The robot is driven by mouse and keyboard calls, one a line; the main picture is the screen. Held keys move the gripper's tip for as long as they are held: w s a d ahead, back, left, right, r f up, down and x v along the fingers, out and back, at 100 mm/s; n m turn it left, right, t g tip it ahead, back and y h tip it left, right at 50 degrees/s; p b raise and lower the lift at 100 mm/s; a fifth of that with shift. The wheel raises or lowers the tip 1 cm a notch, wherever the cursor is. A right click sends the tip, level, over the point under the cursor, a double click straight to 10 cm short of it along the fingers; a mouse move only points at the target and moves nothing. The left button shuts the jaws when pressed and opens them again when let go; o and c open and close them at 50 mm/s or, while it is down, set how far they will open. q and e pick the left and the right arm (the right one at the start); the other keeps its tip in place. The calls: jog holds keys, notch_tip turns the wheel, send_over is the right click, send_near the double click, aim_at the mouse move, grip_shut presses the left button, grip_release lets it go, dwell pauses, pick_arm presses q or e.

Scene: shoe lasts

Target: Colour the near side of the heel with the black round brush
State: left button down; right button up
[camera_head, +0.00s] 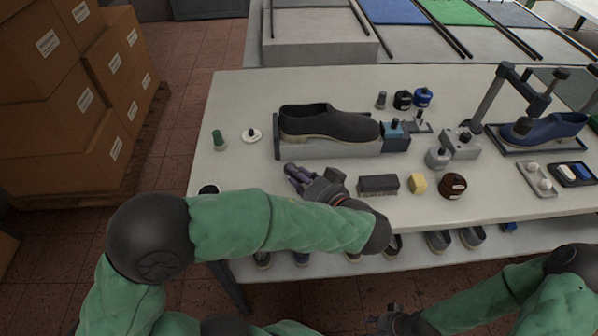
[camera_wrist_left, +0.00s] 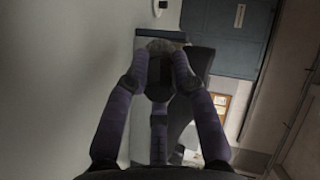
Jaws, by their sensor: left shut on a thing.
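A black shoe (camera_head: 330,123) with a pale sole edge lies on a grey block (camera_head: 330,149) on the table, its opening and heel end to the left. My left gripper (camera_head: 291,172) is just in front of the block near the heel end, with its purple fingers pointing left. In the left wrist view its fingers are closed around a dark round-ended thing (camera_wrist_left: 159,84), which seems to be the black round brush. The fingers hide most of it in the head view, and I cannot tell whether it touches the heel. My right gripper (camera_head: 390,318) is low at the bottom edge, away from the table.
A dark brush (camera_head: 378,185), a yellow sponge (camera_head: 417,184) and a brown jar (camera_head: 452,187) stand along the front edge. A white dish (camera_head: 251,135) and a green piece (camera_head: 218,141) are left of the shoe. A blue clamp (camera_head: 396,136) is at its right end.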

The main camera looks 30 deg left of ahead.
pick_arm(q)
jog(key=shift+w+a, duration=0.7)
jog(key=shift+w, duration=0.45)
jog(key=shift+w+a, duration=0.75)
jog(key=shift+w, duration=0.45)
jog(key=shift+w+a, duration=0.7)
jog(key=shift+w, duration=0.45)
jog(key=shift+w+a, duration=0.3)
jog(key=shift+w, duration=0.2)
jog(key=shift+w+d, duration=0.45)
jog(key=shift+d, duration=0.35)
jog(key=shift+w+d, duration=0.4)
jog(key=shift+d, duration=0.4)
jog(key=shift+w+d, duration=0.45)
jog(key=shift+d, duration=0.2)
jog(key=shift+w+d, duration=0.4)
jog(key=shift+d, duration=0.2)
jog(key=shift+a, duration=0.1)
jog(key=shift+s+a, duration=0.55)
jog(key=shift+a, duration=0.4)
jog(key=shift+s+a, duration=0.55)
jog(key=shift+a, duration=0.4)
jog(key=shift+s+a, duration=0.55)
jog(key=shift+a, duration=0.4)
